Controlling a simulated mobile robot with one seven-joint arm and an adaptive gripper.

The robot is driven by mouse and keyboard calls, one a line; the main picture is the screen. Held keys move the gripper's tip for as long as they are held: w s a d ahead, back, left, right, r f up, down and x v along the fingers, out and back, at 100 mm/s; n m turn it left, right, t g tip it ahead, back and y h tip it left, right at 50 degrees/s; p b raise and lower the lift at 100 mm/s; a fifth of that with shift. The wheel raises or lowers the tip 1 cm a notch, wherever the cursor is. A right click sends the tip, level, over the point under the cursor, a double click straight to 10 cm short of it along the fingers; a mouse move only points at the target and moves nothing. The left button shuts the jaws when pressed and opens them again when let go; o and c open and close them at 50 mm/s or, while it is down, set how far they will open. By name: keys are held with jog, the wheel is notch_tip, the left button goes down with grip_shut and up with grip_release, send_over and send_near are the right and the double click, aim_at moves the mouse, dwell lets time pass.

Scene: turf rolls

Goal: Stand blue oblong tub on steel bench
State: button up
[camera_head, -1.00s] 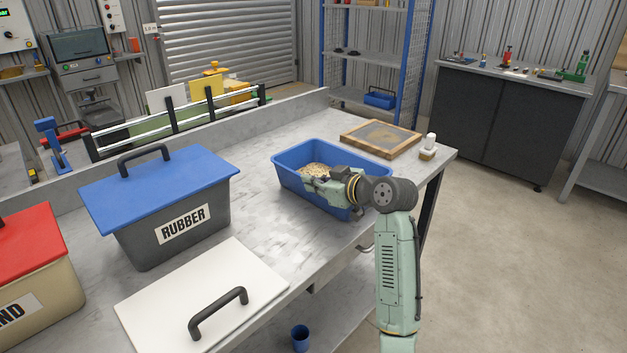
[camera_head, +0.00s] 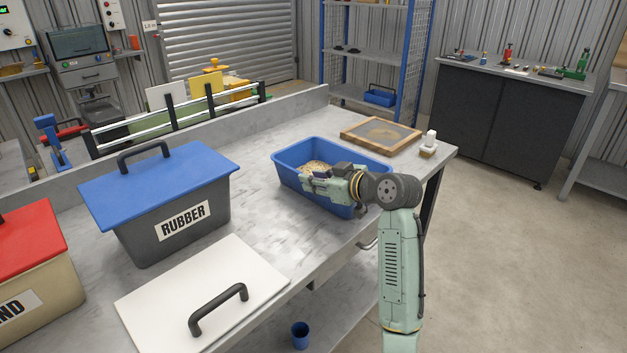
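The blue oblong tub (camera_head: 288,177) stands upright on the steel bench (camera_head: 262,226), right of the middle of the view. Tan, grainy material (camera_head: 313,166) shows inside it. My gripper (camera_head: 312,180) is at the tub, over its inside near the front wall, with my arm coming from the right. My wrist hides part of the tub's front and right side. The fingers are small and partly hidden, so I cannot tell whether they are open or touch the tub.
A grey bin labelled RUBBER with a blue lid (camera_head: 160,190) stands to the left. A white lid with a black handle (camera_head: 190,290) lies in front. A framed sieve (camera_head: 380,137) and a small white item (camera_head: 429,143) lie behind right. Bare bench lies between bin and tub.

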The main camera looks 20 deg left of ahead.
jog(key=b+v, duration=0.3)
jog(key=v, duration=0.8)
